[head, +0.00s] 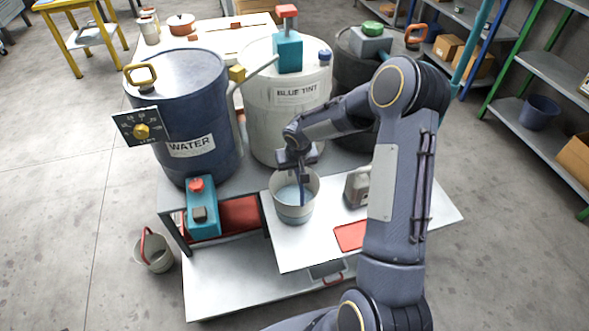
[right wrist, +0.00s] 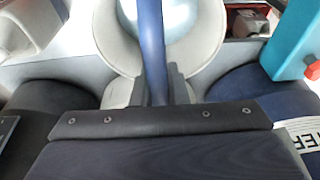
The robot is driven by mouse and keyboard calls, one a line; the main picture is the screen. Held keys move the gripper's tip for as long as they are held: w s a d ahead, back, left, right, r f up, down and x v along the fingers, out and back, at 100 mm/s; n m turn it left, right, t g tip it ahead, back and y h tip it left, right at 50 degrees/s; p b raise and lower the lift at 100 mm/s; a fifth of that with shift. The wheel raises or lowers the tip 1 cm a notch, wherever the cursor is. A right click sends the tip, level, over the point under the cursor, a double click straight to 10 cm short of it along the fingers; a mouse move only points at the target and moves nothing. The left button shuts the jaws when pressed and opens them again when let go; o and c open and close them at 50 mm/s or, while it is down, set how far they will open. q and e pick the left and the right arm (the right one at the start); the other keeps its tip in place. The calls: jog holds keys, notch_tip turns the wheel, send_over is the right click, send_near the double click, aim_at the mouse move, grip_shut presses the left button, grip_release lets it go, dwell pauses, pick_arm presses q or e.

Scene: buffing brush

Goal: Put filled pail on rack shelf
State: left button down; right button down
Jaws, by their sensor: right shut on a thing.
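The grey-white pail (head: 294,208) stands on the white board at the front of the workbench, with pale blue liquid in it. My right gripper (head: 303,176) is over the pail and shut on a blue bar (head: 302,197). In the right wrist view the blue bar (right wrist: 152,45) runs between the fingers (right wrist: 155,92) and across the pail (right wrist: 118,45). I cannot tell whether the bar is the pail's handle or a separate stick. The rack shelf (head: 548,148) with green posts is at the far right. My left gripper is out of view.
A blue WATER drum (head: 180,100), a white BLUE TINT drum (head: 285,110) and a dark drum (head: 350,75) stand behind the pail. A grey can (head: 357,188) is right of it. A blue bucket (head: 539,112) and boxes occupy the rack. Floor at right is clear.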

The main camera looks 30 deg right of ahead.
jog(key=shift+r, duration=0.1)
jog(key=c, duration=1.4)
grip_release()
jog(key=shift+c, duration=0.2)
